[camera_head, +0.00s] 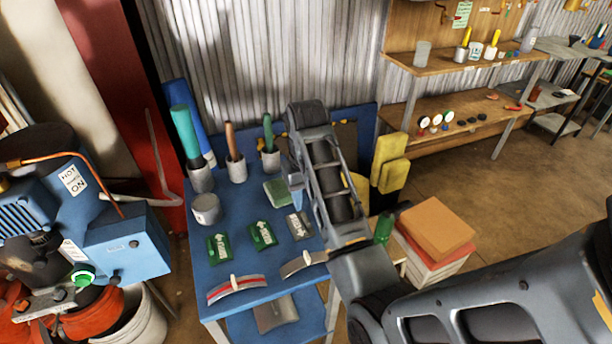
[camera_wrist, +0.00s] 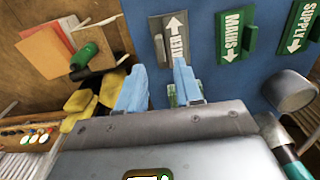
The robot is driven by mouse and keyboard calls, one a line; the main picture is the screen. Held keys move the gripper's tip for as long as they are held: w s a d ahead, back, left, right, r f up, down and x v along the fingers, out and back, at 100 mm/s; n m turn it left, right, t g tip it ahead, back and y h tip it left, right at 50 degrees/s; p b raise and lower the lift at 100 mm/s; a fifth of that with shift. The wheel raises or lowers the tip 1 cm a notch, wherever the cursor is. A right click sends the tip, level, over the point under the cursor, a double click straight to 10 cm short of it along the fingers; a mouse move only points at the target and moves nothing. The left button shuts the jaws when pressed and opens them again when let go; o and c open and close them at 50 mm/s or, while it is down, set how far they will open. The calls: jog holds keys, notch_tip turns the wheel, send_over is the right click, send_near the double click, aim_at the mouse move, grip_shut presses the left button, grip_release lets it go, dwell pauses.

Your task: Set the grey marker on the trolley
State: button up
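A grey marker (camera_head: 299,226), a flat block with a white arrow and lettering, lies on the blue top of what looks like the trolley (camera_head: 215,275). It also shows in the wrist view (camera_wrist: 176,40), beside two green markers, one (camera_wrist: 235,34) reading MAINS. The other green marker (camera_wrist: 298,26) reads SUPPLY. My gripper (camera_head: 294,188) hangs over the back right of the blue top, behind the grey marker. In the wrist view my gripper (camera_wrist: 159,70) has its light-blue fingers apart, with nothing clearly held between them. A green block (camera_head: 277,192) is close to the fingers; contact cannot be told.
Pots with upright handles (camera_head: 237,168) and a grey cup (camera_head: 206,208) stand at the left and back. Two curved pieces, one red (camera_head: 236,288), one grey (camera_head: 303,263), lie in front. Yellow blocks (camera_head: 391,165) and stacked boxes (camera_head: 436,228) are at the right.

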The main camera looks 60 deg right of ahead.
aim_at(305, 215)
jog(key=shift+w+a+r+p, duration=0.15)
jog(key=shift+r+p, duration=0.25)
jog(key=shift+r, duration=0.25)
jog(key=shift+r+p, duration=0.35)
jog(key=shift+r, duration=2.25)
